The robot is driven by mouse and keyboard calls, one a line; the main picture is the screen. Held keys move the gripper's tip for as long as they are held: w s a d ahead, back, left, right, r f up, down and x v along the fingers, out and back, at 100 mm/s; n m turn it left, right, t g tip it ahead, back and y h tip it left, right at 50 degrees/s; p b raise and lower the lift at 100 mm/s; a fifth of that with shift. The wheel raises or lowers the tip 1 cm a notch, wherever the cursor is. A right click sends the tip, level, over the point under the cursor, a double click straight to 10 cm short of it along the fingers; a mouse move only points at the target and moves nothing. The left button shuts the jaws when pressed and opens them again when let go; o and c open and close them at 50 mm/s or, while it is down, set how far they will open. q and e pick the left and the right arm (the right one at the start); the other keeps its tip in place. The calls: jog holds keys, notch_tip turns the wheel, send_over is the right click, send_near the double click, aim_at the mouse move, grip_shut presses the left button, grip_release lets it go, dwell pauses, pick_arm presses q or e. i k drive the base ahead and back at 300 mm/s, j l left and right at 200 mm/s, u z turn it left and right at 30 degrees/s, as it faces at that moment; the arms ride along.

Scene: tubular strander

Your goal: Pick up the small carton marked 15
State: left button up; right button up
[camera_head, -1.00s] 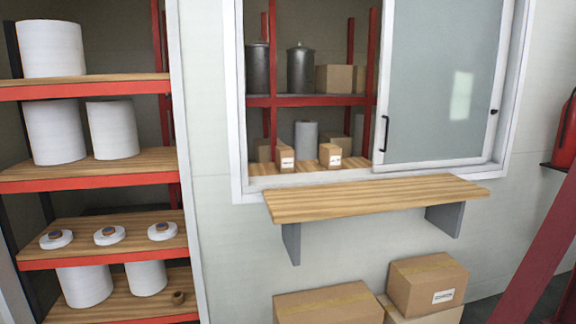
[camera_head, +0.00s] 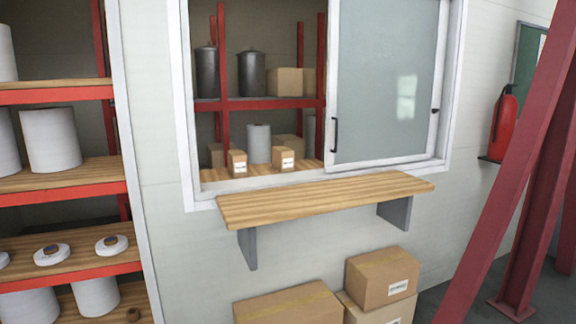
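Two small cartons with white labels stand on the wooden sill inside the open left half of the window. The left small carton (camera_head: 237,163) is near the left side of the opening. The right small carton (camera_head: 283,159) is a little to its right. Their labels are too small to read, so I cannot tell which is marked 15. Neither of my grippers shows in the head view.
A wooden ledge (camera_head: 320,198) juts out below the window. A sliding glass pane (camera_head: 388,85) covers the window's right half. Large cardboard boxes (camera_head: 381,278) are stacked below the ledge. A red-edged rack (camera_head: 62,178) stands left, red beams (camera_head: 510,165) right.

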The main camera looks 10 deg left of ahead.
aim_at(283, 157)
jog(key=i+l+z, duration=0.15)
jog(key=i+l, duration=0.55)
jog(key=i, duration=0.15)
